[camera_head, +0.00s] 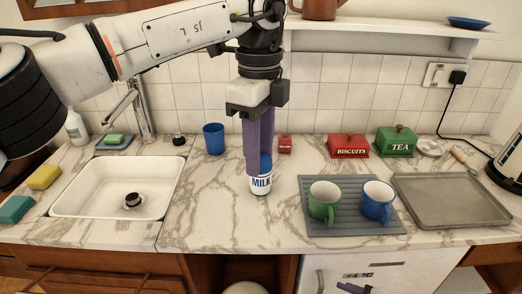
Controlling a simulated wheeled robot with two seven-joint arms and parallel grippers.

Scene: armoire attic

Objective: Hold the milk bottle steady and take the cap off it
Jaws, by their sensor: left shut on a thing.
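The milk bottle (260,186), white with a blue MILK label, stands upright on the marble counter near the middle. My left gripper (259,165) points straight down over it, with its long purple fingers shut at the bottle's upper part. A blue part shows between the fingers at the top of the bottle; I cannot tell how much of it is the cap.
A grey mat (312,225) with a green mug (323,202) and a blue mug (376,202) lies right of the bottle. Further right is a grey tray (450,199). A white sink (90,203) is on the left. A blue cup (213,139) stands behind. The counter's front middle is clear.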

